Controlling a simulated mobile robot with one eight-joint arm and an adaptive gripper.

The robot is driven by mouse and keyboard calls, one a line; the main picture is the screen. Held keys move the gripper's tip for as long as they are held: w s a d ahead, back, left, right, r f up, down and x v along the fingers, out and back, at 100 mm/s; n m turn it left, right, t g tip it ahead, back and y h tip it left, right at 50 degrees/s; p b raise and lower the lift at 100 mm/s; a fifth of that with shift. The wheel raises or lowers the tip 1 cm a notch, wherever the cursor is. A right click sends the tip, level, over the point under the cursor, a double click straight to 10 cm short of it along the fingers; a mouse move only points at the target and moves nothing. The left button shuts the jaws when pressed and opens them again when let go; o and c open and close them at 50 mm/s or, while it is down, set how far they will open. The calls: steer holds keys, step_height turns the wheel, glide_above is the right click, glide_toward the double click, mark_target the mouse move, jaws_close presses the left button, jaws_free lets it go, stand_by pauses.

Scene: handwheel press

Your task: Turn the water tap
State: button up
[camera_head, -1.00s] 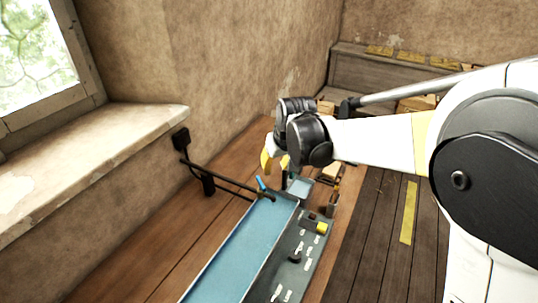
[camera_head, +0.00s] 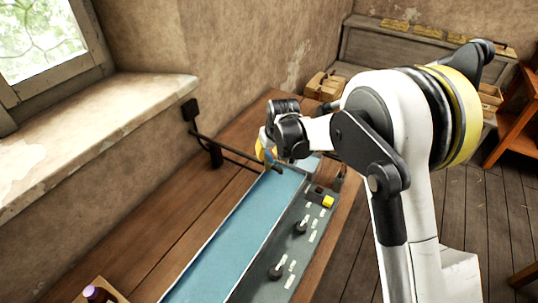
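The water tap is the end of a dark pipe (camera_head: 236,155) that runs from a black wall box to the far end of a long blue trough (camera_head: 225,243). My gripper (camera_head: 265,153), with yellow fingers, is at the pipe's far end, over the head of the trough. It hides the tap's blue handle, so I cannot tell whether they touch. The finger gap is too small and covered to judge.
A grey panel (camera_head: 291,250) with black knobs and a yellow block (camera_head: 328,201) runs along the trough's right side. A wooden tray with a bottle (camera_head: 95,293) sits at the lower left. A window ledge (camera_head: 90,125) bounds the left. A cardboard box (camera_head: 325,86) stands behind. The wooden table left of the trough is clear.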

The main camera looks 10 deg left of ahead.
jaws_close()
steer(key=shift+m, duration=0.3)
steer(key=m+h+b, duration=0.1)
steer(key=m, duration=0.1)
steer(key=m+h+b, duration=0.1)
steer(key=m, duration=0.1)
steer(key=shift+a+f+t, duration=0.1)
steer(key=shift+a+t, duration=0.05)
steer(key=shift+t, duration=0.15)
steer(key=m+h, duration=0.1)
steer(key=m, duration=0.2)
steer(key=m+h+b, duration=0.1)
steer(key=m, duration=0.1)
steer(key=shift+m, duration=0.4)
stand_by(0.4)
jaws_free()
